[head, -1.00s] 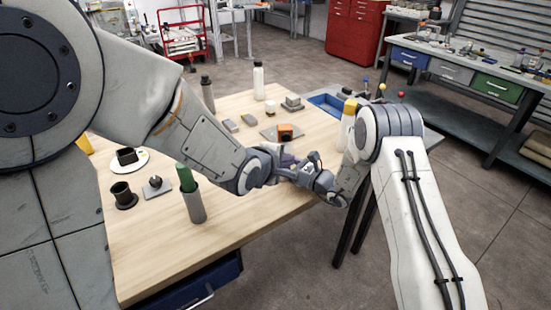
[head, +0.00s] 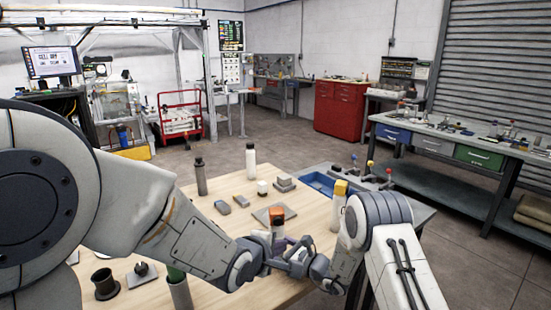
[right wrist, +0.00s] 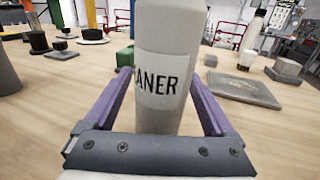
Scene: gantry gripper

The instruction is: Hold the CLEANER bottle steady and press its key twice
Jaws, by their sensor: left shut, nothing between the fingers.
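The bottle (head: 277,232) stands on the wooden table with an orange top and a pale body. In the right wrist view it fills the middle, upright, its body (right wrist: 166,45) showing the letters "ANER"; its top is cut off there. My right gripper (head: 296,247) has its purple fingers on both sides of the body and appears closed on it. My left gripper (head: 276,257) is shut and empty, low in front of the bottle and close beside the right gripper. The lower body is hidden by the grippers in the head view.
A yellow-capped white bottle (head: 338,207) stands close to my right arm. A grey plate (head: 262,215) lies behind the bottle.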

